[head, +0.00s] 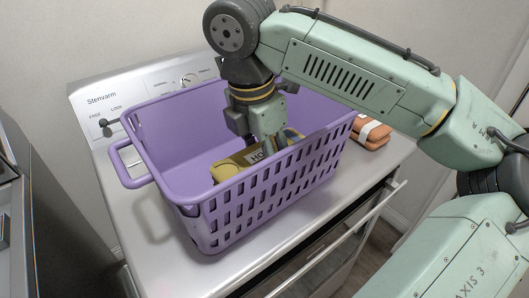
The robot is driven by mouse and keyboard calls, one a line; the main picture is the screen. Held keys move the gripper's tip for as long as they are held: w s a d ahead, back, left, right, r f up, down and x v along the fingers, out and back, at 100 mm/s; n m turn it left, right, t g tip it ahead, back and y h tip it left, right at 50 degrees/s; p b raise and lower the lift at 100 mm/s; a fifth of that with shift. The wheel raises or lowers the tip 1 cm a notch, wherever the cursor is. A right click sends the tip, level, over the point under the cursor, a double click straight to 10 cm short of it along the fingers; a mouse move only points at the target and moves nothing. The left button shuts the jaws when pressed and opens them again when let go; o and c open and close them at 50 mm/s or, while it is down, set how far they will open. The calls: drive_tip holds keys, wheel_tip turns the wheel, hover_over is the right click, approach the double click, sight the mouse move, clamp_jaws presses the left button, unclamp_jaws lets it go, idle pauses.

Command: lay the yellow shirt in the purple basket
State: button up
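The purple basket (180,155) stands upright on top of the washer. The yellow shirt (232,168) lies inside it, a folded mustard-yellow bundle with dark lettering. The basket's near wall hides its lower part. My gripper (268,135) reaches down into the basket from above, right at the shirt's upper right side. The fingertips are mostly hidden by the shirt and the basket wall. I cannot tell whether they hold the shirt or are apart from it.
The washer top (140,215) has free room left of and in front of the basket. Its control panel (150,92) is behind. A folded orange-brown bundle (372,133) with a pale band lies right of the basket. A handle bar (335,240) runs along the washer's front.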

sight(256, 156)
drive_tip(key=o, duration=1.1)
drive_tip(key=shift+r, duration=0.55)
drive_tip(key=r, duration=0.4)
drive_tip(key=a+r, duration=0.1)
drive_tip(key=r, duration=0.3)
drive_tip(key=s+r, duration=0.1)
drive_tip(key=r, duration=0.3)
drive_tip(key=shift+a, duration=0.2)
